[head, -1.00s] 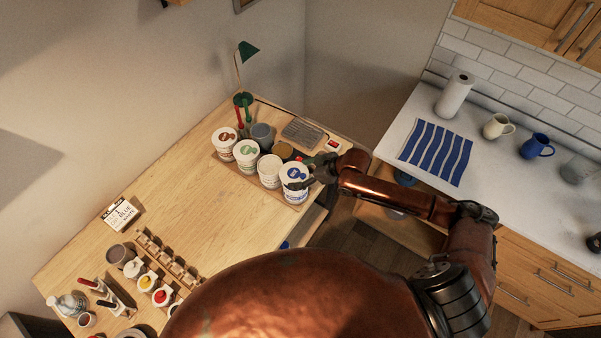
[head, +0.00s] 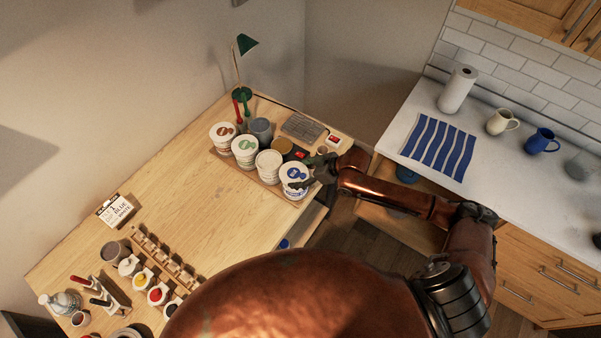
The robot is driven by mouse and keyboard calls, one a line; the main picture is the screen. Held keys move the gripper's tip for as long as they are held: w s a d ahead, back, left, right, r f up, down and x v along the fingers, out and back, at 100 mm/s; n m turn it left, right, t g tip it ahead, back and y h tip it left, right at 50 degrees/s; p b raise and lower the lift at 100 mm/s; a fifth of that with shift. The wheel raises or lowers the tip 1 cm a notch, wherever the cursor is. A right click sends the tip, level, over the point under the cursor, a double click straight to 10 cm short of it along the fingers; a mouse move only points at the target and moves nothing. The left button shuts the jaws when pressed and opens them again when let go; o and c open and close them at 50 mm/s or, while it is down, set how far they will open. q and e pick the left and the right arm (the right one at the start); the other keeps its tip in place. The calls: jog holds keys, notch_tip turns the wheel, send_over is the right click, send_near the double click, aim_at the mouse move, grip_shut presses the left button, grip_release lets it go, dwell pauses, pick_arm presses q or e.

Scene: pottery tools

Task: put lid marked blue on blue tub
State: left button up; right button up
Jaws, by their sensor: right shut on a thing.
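The lid marked blue (head: 293,173) is a white disc with a blue mark. It sits over the mouth of the blue tub (head: 296,194), a white tub with blue marking at the right end of the front row. Whether the lid is fully seated or slightly above the rim is too small to tell. My right gripper (head: 306,180) comes in from the right and is shut on the lid's right edge; its fingertips are small and dark here. My left gripper is not in view.
Beside the blue tub stand a plain white-topped tub (head: 269,165), a green-marked tub (head: 245,149) and a brown-marked tub (head: 223,134). A grey container (head: 262,130) and an ochre one (head: 282,146) stand behind. The table's middle (head: 190,195) is clear.

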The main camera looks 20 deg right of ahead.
jog(key=shift+f, duration=0.25)
jog(key=o, duration=1.3)
jog(key=shift+o, duration=0.2)
